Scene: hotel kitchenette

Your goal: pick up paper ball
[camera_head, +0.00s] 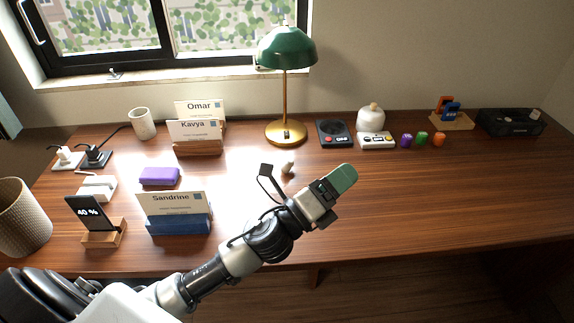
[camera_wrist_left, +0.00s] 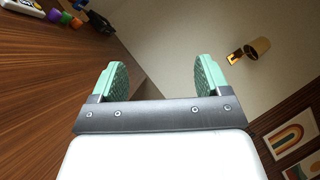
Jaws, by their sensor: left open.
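A small whitish crumpled lump, which looks like the paper ball (camera_head: 287,168), lies on the wooden desk in front of the green lamp. My left arm reaches in from the lower left. My left gripper (camera_head: 341,177), with green finger pads, is above the desk to the right of the ball and apart from it. In the left wrist view, my left gripper (camera_wrist_left: 158,80) is open with nothing between its fingers. The paper ball does not show in the left wrist view. My right gripper is in neither view.
The green lamp (camera_head: 285,50) stands behind the ball. Name cards, a purple box (camera_head: 160,176) and a phone stand (camera_head: 104,236) are left. A woven basket (camera_head: 23,222) is at far left. Small colored items line the back right. The desk's right front (camera_head: 450,200) is clear.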

